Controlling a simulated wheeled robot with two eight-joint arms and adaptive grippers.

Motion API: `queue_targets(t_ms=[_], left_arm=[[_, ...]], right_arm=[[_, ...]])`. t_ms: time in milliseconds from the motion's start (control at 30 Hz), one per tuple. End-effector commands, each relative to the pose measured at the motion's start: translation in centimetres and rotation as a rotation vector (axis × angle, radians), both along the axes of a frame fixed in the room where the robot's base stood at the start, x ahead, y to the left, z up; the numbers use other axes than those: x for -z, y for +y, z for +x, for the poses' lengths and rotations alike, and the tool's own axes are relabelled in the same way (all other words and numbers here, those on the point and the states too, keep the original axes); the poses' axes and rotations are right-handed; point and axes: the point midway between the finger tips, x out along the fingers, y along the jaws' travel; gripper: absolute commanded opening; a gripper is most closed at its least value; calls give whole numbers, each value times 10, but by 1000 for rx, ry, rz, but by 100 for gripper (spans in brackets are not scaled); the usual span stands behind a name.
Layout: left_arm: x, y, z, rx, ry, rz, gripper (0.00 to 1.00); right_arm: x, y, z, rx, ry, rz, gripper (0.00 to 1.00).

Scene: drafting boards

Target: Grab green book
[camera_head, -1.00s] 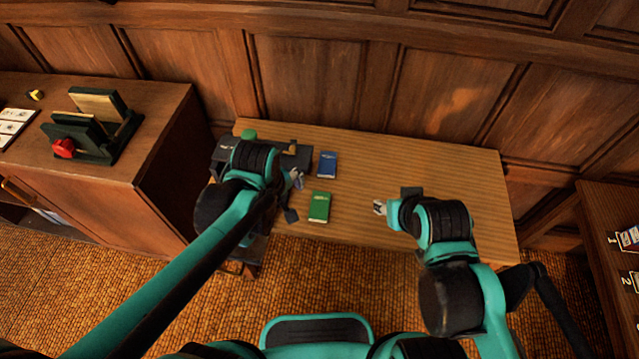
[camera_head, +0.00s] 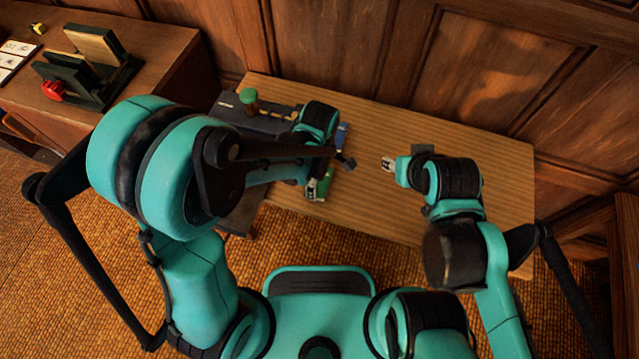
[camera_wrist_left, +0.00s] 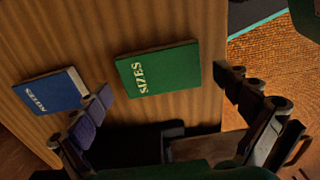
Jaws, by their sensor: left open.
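The green book (camera_wrist_left: 165,72), lettered SIZES, lies flat on the wooden table in the left wrist view. In the head view only part of the green book (camera_head: 330,181) shows beside my left gripper (camera_head: 317,188), which covers the rest. In the left wrist view my left gripper (camera_wrist_left: 164,84) is open and empty, its fingers spread either side of the green book's near end, apparently above it. A blue book (camera_wrist_left: 52,90) lies to the left of the green one, close to the left finger. My right gripper (camera_head: 388,164) hovers over the table's middle, with no object visible in it.
The table (camera_head: 480,170) is clear on its right side. A dark tray-like item (camera_head: 240,108) with a green-topped object (camera_head: 248,98) lies at its left end. A side cabinet (camera_head: 160,60) at the left bears a dark green stand with a red part (camera_head: 52,91).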

Motion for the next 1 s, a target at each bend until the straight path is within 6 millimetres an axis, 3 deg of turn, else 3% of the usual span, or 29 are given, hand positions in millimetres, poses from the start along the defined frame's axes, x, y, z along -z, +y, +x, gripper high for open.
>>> queue_targets(t_ms=[100,300,533,833,1000], left_arm=[[14,0,0,0,0,0,100],[13,0,0,0,0,0,100],[13,0,0,0,0,0,39],[10,0,0,0,0,0,39],[-5,0,0,0,0,0,39]], right_arm=[[8,0,0,0,0,0,40],[6,0,0,0,0,0,40],[6,0,0,0,0,0,40],[5,0,0,0,0,0,40],[-4,0,0,0,0,0,40]])
